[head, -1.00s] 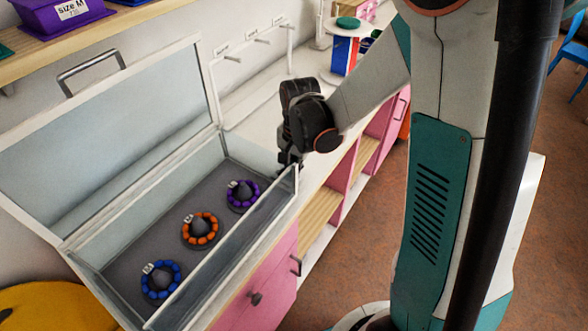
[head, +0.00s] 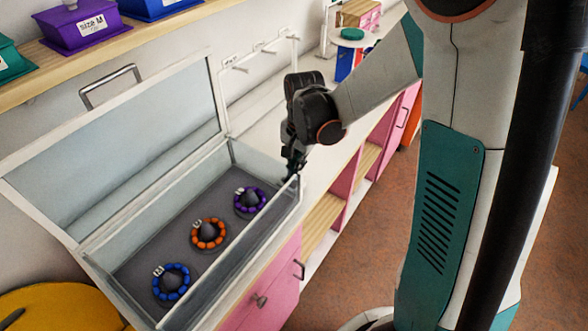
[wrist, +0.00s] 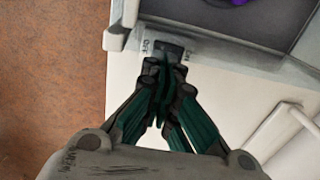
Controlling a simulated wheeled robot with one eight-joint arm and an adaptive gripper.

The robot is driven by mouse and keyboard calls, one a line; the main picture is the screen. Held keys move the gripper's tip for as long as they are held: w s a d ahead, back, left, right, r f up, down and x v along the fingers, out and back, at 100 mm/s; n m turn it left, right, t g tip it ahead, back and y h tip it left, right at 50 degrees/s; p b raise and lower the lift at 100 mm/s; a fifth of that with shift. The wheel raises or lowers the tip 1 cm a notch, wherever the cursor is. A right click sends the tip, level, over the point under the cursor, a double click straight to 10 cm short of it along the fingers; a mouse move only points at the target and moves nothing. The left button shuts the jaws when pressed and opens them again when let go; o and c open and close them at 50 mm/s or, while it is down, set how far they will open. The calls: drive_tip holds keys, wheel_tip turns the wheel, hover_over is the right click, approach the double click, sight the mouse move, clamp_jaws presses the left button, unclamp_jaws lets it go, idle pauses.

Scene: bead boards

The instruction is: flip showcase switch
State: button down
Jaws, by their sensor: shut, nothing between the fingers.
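The showcase (head: 262,230) is a glass-walled case with a white frame, and its glazed lid (head: 120,150) stands open. A small dark switch (wrist: 176,47) shows in the wrist view on the white surface outside the case end, with small printed labels on either side. My gripper (wrist: 164,64) is shut and empty, its fingertips pointing at the switch and overlapping it in the picture. Whether they touch it, and which way it is set, I cannot tell. In the head view my gripper (head: 291,172) hangs at the case's far right corner, and the switch is hidden there.
Blue (head: 171,282), orange (head: 208,233) and purple (head: 249,200) bead rings lie on stands in the case. A white rack with hooks (head: 262,52) stands behind. Pink drawers (head: 270,295) lie below the counter. A shelf (head: 100,42) with coloured boxes hangs at upper left.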

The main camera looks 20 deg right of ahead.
wheel_tip(320, 180, up, 10)
drive_tip(key=s+d+p, duration=0.1)
drive_tip(key=p, duration=0.1)
drive_tip(key=shift+s, duration=0.1)
idle(0.4)
drive_tip(key=s+r+n+t+b, duration=0.2)
drive_tip(key=s+n, duration=0.3)
drive_tip(key=s, duration=0.3)
drive_tip(key=s+a+r+n+t+b, duration=0.1)
drive_tip(key=s+r+n+t+b, duration=0.1)
drive_tip(key=s+n+t+b, duration=0.2)
drive_tip(key=shift+s+n+t, duration=0.3)
drive_tip(key=shift+s+n, duration=0.6)
drive_tip(key=shift+s, duration=0.95)
